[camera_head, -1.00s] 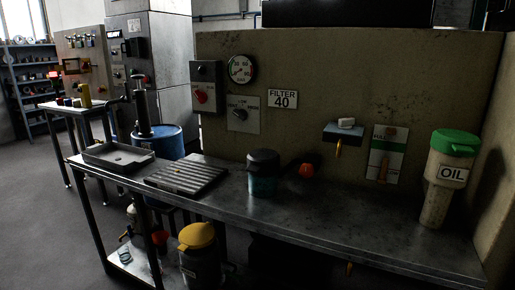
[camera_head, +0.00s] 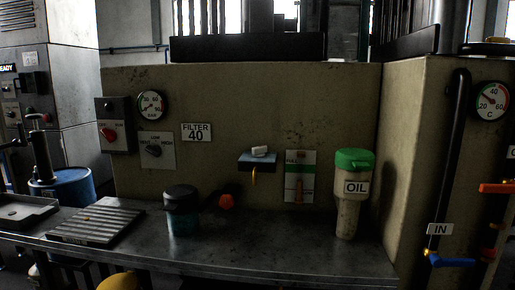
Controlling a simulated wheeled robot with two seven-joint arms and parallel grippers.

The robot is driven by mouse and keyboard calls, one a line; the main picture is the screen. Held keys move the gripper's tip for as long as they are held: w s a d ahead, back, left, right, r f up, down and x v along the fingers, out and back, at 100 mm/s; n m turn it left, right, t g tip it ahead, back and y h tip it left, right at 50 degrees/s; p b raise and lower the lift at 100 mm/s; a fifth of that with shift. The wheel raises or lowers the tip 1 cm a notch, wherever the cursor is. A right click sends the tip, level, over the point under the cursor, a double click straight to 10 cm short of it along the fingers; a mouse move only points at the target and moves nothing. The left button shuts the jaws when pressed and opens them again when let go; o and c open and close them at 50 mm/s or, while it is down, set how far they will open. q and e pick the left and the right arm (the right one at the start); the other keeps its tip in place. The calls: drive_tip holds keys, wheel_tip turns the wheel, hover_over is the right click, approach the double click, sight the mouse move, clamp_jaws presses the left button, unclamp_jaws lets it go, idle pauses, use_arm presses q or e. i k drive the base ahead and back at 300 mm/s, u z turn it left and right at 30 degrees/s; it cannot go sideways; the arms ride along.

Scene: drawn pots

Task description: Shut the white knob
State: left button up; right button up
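A small white knob-like piece (camera_head: 259,151) sits on top of a dark blue box (camera_head: 257,162) fixed to the beige panel, near the middle of the view. A thin orange-yellow spout or stem (camera_head: 254,177) hangs below the box. I cannot tell from here whether the white piece is turned open or shut. Neither of my grippers is in view.
A metal bench (camera_head: 270,252) runs below the panel. It bears a dark-lidded teal jar (camera_head: 182,212), a ridged tray (camera_head: 95,225) and a green-lidded OIL bottle (camera_head: 352,205). A red-orange knob (camera_head: 226,201) sticks out. Pipes with a blue handle (camera_head: 450,262) stand at right.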

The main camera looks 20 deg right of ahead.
sight(259, 152)
drive_tip(key=k, duration=0.6)
drive_tip(key=u, duration=0.7)
drive_tip(key=i, duration=1.7)
drive_tip(key=z, duration=0.55)
